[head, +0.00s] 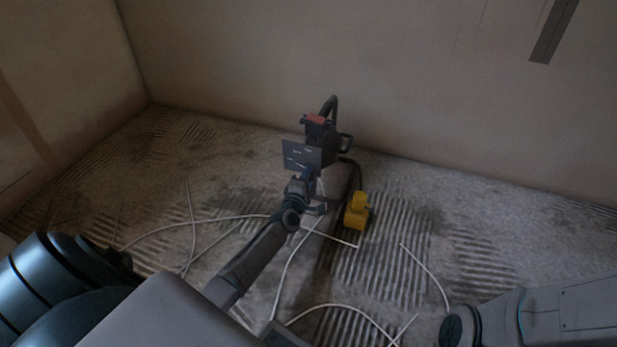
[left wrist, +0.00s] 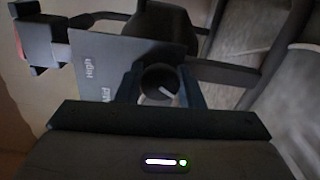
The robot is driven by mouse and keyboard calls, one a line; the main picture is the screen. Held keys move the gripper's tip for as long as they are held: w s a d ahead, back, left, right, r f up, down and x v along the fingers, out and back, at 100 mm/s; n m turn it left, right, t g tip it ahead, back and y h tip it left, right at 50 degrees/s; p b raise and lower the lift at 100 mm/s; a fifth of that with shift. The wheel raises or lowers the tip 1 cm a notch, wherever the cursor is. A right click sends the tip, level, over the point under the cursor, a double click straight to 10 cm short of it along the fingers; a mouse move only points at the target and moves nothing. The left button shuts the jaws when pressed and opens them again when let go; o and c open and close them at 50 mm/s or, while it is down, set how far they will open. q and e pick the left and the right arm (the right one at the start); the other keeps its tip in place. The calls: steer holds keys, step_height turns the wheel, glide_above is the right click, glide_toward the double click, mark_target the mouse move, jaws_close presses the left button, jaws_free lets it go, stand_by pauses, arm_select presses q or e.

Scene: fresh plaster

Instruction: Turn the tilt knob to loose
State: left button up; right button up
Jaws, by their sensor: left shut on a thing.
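A dark device with a red block on top (head: 316,119) stands on the floor near the back wall. A grey label plate (head: 300,155) is on its near side; in the left wrist view the plate (left wrist: 105,62) reads "High" and "Mid". The round dark knob (left wrist: 157,80) with a white pointer line sits between the fingers of my left gripper (left wrist: 158,88), which is shut on it. The pointer slants to the lower right in that view. In the head view my left gripper (head: 307,178) hides the knob. No "loose" mark is readable. My right gripper is out of view.
A yellow object (head: 357,211) stands on the floor just right of my left gripper. Several white cables (head: 285,265) lie across the ridged floor. The back wall (head: 430,110) rises close behind the device. Open floor lies to the right.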

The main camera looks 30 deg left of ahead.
arm_select(q)
steer(key=o, duration=1)
steer(key=shift+s, duration=0.1)
steer(key=p+v, duration=0.4)
steer(key=v, duration=0.6)
steer(key=shift+s, duration=0.3)
steer(key=shift+d, duration=0.15)
